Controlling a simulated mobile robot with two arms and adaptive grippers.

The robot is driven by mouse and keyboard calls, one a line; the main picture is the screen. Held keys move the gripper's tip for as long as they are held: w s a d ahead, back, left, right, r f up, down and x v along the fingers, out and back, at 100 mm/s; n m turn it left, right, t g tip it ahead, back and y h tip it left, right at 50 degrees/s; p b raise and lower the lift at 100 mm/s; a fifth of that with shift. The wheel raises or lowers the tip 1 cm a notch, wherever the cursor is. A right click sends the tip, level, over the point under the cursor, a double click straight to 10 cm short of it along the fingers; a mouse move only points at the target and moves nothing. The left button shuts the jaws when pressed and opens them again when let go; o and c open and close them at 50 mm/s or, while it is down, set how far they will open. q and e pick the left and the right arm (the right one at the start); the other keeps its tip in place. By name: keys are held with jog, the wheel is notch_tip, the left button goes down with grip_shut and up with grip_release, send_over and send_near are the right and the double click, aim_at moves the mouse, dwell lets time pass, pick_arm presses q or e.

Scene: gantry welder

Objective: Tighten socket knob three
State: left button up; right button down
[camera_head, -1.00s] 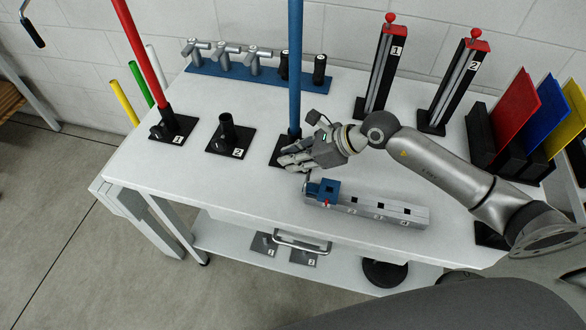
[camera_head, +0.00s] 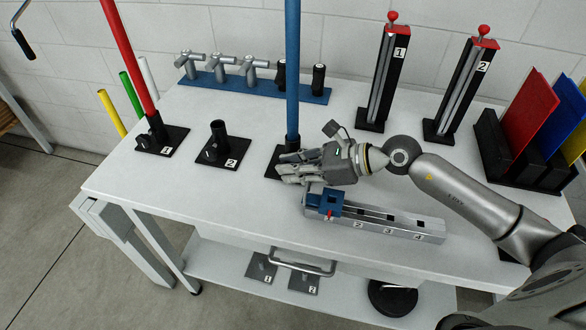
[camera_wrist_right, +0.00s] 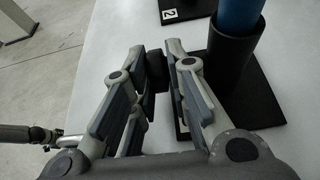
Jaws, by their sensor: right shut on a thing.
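The third socket is a black tube on a black base plate (camera_head: 273,160), with a tall blue pole (camera_head: 292,75) standing upright in it. My right gripper (camera_head: 284,170) is at the near side of this socket, its fingers pointing left in the head view. In the right wrist view the gripper (camera_wrist_right: 158,62) is shut on a small black knob (camera_wrist_right: 156,68) beside the socket tube (camera_wrist_right: 227,65). The fingers hide the knob in the head view, and its thread cannot be seen. My left gripper is not in view.
Socket 1 (camera_head: 163,142) holds a red pole, and socket 2 (camera_head: 220,145) is empty. A grey block with numbered slots (camera_head: 385,222) lies just in front of my right gripper. A blue rack (camera_head: 235,84) and two numbered black towers (camera_head: 385,80) stand behind. The table's left front is clear.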

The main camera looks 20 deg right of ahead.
jog(key=c, duration=1.4)
grip_release()
jog(key=shift+f, duration=0.1)
